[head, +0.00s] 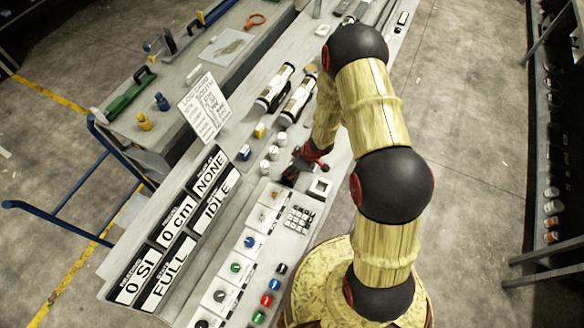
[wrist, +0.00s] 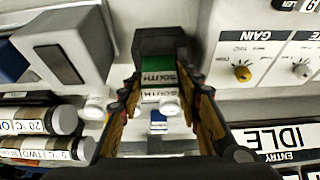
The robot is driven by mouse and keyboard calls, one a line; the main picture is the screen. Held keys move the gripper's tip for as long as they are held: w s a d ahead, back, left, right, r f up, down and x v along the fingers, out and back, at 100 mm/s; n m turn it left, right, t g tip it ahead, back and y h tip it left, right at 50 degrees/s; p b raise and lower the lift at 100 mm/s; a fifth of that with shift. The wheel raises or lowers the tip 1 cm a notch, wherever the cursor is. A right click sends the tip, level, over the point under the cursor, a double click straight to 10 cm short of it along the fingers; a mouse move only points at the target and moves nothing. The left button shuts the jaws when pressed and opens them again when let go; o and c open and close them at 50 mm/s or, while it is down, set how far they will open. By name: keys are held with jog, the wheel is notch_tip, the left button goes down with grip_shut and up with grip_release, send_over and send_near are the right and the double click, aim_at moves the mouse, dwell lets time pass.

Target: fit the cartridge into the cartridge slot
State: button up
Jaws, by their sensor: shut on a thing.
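The fingers hide part of the block.
Two white-and-black cylinders (head: 275,88) lie on the bench behind the gripper, with small white knobs (head: 272,152) nearer. A control panel (head: 232,262) with coloured knobs and a keypad (head: 299,219) is in front. Display boards (head: 172,226) and a paper sign (head: 205,108) stand left.

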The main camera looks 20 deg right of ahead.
jog(key=shift+f+b, duration=0.3)
jog(key=shift+f, duration=0.2)
jog(key=o, duration=1.3)
jog(key=shift+r, duration=0.1)
jog(key=v, duration=1.1)
jog(key=shift+s+d+r, duration=0.1)
jog(key=shift+s+r, duration=0.05)
jog(key=shift+r, duration=0.2)
